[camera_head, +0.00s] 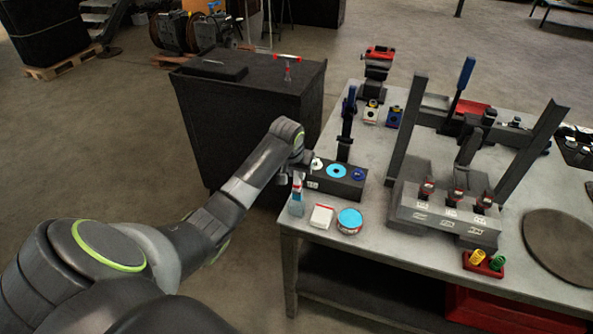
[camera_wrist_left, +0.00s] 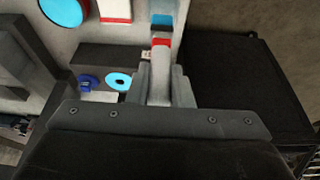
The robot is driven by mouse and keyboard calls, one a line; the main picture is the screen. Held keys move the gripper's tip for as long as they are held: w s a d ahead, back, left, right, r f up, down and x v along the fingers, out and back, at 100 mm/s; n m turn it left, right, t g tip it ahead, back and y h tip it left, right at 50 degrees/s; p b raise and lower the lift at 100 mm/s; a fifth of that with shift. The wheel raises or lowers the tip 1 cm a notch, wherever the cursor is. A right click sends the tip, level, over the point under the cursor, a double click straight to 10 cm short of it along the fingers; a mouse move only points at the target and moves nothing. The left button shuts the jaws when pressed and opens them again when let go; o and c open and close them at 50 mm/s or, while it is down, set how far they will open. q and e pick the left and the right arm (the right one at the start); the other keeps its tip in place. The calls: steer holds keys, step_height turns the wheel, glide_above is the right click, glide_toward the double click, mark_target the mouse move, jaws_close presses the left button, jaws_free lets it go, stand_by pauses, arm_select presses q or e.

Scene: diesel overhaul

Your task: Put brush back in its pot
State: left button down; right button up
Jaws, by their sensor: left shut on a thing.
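My left gripper (camera_head: 298,160) is over the near left corner of the workbench, beside the dark block. In the left wrist view its fingers (camera_wrist_left: 160,92) are shut on a pale, narrow thing (camera_wrist_left: 159,78), which I take for the brush. Red and blue parts show beyond it; I cannot tell whether they belong to it or to the bottle behind. The brush's bristles are not clear. A round tin (camera_head: 349,221) with a light blue top stands near the bench's front edge, and shows in the wrist view (camera_wrist_left: 62,10). I cannot tell whether it is the pot. My right gripper is not in view.
A clear bluish bottle (camera_head: 297,203) and a white box (camera_head: 321,217) stand beside the tin. The dark block (camera_head: 318,183) carries blue round pieces. A fixture (camera_head: 440,215) with tall uprights stands to the right. A black cabinet (camera_head: 235,125) is behind my left arm.

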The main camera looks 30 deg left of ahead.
mark_target(296, 186)
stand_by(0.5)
arm_select(q)
steer(key=shift+f+b, duration=1.05)
steer(key=shift+f, duration=2.1)
steer(key=c, duration=1.2)
jaws_free()
steer(key=shift+s+r, duration=0.1)
steer(key=b+v, duration=0.2)
steer(key=v, duration=1.5)
steer(key=shift+b, duration=0.35)
